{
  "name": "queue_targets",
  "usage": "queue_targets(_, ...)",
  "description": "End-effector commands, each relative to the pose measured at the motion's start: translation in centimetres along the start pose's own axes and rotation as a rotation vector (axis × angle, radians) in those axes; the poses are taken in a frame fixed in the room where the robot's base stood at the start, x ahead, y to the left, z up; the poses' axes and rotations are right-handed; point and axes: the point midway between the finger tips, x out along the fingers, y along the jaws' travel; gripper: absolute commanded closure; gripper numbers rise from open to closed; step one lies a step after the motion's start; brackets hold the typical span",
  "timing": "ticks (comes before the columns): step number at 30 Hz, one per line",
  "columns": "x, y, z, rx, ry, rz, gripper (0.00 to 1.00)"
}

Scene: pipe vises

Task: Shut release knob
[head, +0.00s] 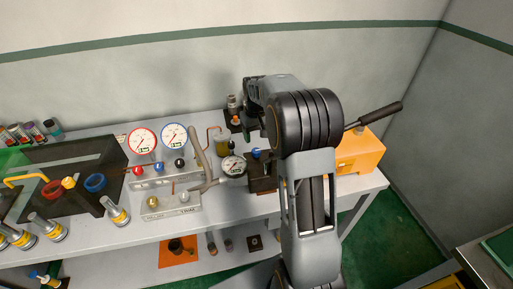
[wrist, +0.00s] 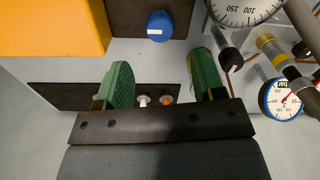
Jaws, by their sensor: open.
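A blue round knob (wrist: 159,26) with a small white label sits on a dark brown block (wrist: 125,18) at the top of the wrist view. A blue knob by the brown block also shows in the head view (head: 256,153), left of my arm. The label is too small to read, so I cannot tell for sure that this is the release knob. My gripper (wrist: 163,76) is open and empty, its two green-padded fingers spread wide. The knob lies beyond the fingertips, apart from them, roughly in line with the gap. In the head view my arm hides most of the gripper.
An orange box (head: 358,155) with a dark lever stands right of the block. A gauge (head: 233,166) is close on its left. Dial gauges (head: 142,141) and a panel with red, blue and black knobs (head: 158,168) stand further left. Small fittings (wrist: 144,100) show between my fingers.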

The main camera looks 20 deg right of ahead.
Motion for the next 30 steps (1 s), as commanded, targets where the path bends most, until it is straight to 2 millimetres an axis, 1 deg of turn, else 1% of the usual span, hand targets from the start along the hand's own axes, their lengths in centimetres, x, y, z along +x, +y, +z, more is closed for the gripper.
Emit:
queue_targets(1, 1.0, 0.0, 0.1, 0.001, -0.006, -0.001, 0.37)
queue_targets(6, 3.8, 0.0, 0.1, 0.001, -0.004, -0.001, 0.37)
queue_targets(9, 5.2, 0.0, 0.1, 0.001, -0.004, -0.001, 0.37)
queue_targets(12, 6.1, 0.0, 0.0, 0.001, -0.002, 0.0, 0.37)
queue_targets(18, 7.2, 0.0, 0.0, 0.0, 0.0, 0.0, 0.37)
queue_targets(27, 7.3, 0.0, 0.0, 0.0, 0.001, 0.0, 0.37)
queue_targets(30, 7.3, 0.0, 0.0, 0.0, 0.001, 0.0, 0.46)
